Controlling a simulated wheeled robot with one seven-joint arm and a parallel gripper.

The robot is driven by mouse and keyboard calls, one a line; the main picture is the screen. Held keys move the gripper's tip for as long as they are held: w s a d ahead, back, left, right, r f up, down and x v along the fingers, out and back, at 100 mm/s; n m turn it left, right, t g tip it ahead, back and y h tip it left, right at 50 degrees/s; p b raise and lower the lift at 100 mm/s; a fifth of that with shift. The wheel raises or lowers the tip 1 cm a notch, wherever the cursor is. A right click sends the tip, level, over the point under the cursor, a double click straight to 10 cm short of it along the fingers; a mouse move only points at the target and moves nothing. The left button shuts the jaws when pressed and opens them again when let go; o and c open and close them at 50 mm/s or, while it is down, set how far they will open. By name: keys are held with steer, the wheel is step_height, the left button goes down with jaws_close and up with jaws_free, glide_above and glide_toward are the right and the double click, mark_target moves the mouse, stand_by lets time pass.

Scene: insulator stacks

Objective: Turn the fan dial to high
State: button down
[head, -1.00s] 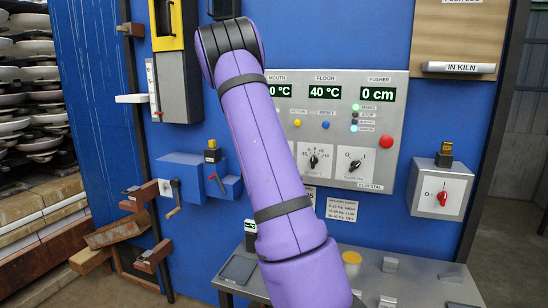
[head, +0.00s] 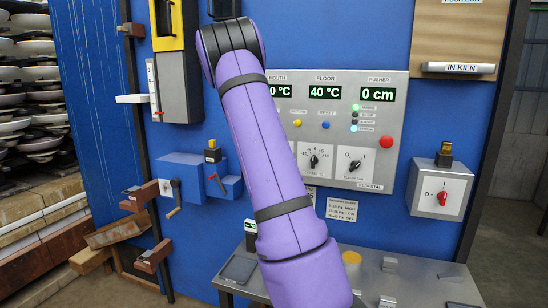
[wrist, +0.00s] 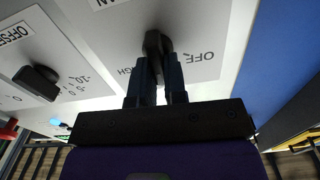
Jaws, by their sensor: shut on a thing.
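The fan dial's black knob (wrist: 153,44) shows in the wrist view on a pale plate (wrist: 205,40). The plate carries the word OFF to the right of the knob and a partly hidden word ending in GH to its left. My gripper (wrist: 155,72) is shut on this knob, with one dark finger on each side. I cannot tell exactly which mark the knob points to. In the head view my purple arm hides the gripper and the fan dial.
The offset dial (wrist: 38,82) is close by on the left in the wrist view; it also shows in the head view (head: 314,161). Another black dial (head: 354,165), a red button (head: 386,141) and displays share the grey panel (head: 400,105). A grey bench (head: 415,285) stands below.

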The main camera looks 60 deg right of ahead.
steer(key=m, duration=0.7)
steer(key=s+m, duration=0.1)
steer(key=m, duration=0.3)
steer(key=shift+d, duration=0.3)
steer(key=shift+f+m, duration=0.1)
steer(key=shift+m, duration=0.2)
steer(key=c, duration=1.2)
jaws_free()
steer(key=shift+o, duration=0.2)
steer(key=shift+f, duration=0.2)
